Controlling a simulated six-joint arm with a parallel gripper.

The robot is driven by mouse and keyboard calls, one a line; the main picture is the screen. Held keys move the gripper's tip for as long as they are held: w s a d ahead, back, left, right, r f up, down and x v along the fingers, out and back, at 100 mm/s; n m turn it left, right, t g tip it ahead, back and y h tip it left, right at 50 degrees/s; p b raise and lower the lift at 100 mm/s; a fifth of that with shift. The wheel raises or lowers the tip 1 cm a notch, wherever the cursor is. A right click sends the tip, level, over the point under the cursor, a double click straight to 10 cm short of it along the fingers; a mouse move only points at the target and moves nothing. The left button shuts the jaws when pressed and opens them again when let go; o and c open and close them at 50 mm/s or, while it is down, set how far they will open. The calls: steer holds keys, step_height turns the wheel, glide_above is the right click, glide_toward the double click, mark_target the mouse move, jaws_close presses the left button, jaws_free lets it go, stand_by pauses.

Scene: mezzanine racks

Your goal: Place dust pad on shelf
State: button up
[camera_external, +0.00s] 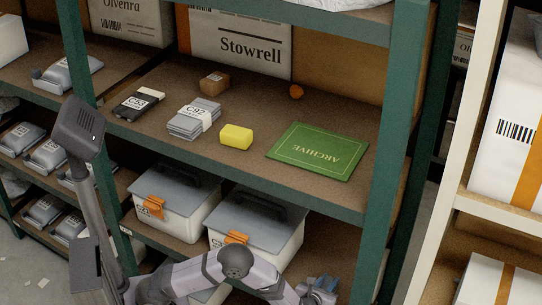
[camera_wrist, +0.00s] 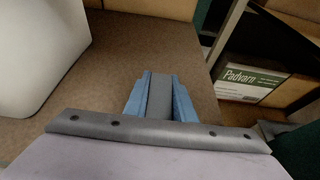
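The upper shelf (camera_external: 300,100) holds a grey stack labelled C92 (camera_external: 193,119) and a yellow block (camera_external: 236,137). No label names a dust pad.
Two lidded bins with orange latches, one left (camera_external: 185,212) and one right (camera_external: 275,235), stand on the lower shelf. A green archive folder (camera_external: 318,151) lies above. A green post (camera_external: 385,170) stands right of my gripper. A Padvarn box (camera_wrist: 248,80) is beyond, right.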

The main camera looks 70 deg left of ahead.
mark_target(324, 286)
steer(key=o, duration=0.5)
steer(key=shift+v, duration=3.65)
